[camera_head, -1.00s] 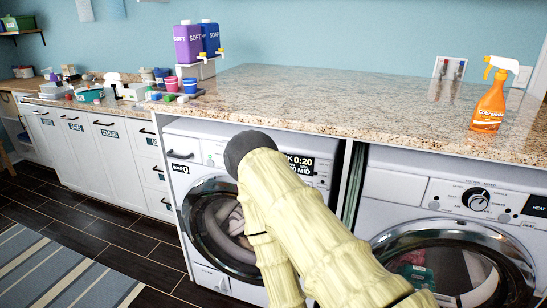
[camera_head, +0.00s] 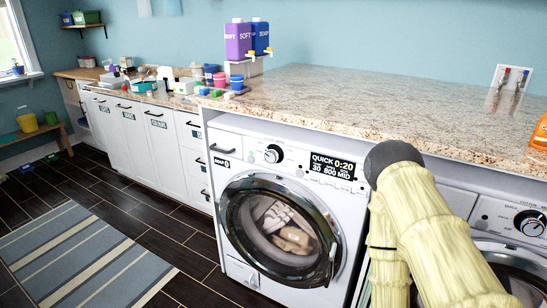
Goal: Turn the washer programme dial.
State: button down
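The front-loading washer (camera_head: 225,180) stands under the counter in the middle of the view, its round door shut with laundry behind the glass. Its programme dial (camera_head: 273,153) is a small round knob with a dark ring, left of the display (camera_head: 332,165). The display reads QUICK 0:20, 30, 800 MID. Nothing covers the dial. My arm, in a pale yellow sleeve with a dark rounded end, rises at the right, in front of the gap between the two machines. My gripper does not show.
A second machine (camera_head: 487,218) with its own dial (camera_head: 530,223) stands at the right, partly behind my arm. The granite counter (camera_head: 370,105) runs above both. White drawers (camera_head: 190,160) adjoin the washer on the left. The dark floor is clear beside a striped rug (camera_head: 80,260).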

aim_at(272, 152)
jog(key=u, duration=0.2)
jog(key=k, duration=0.45)
jog(key=u, duration=1.2)
jog(key=i, duration=0.7)
jog(key=z, duration=0.75)
jog(key=i, duration=0.55)
jog(key=z, duration=0.5)
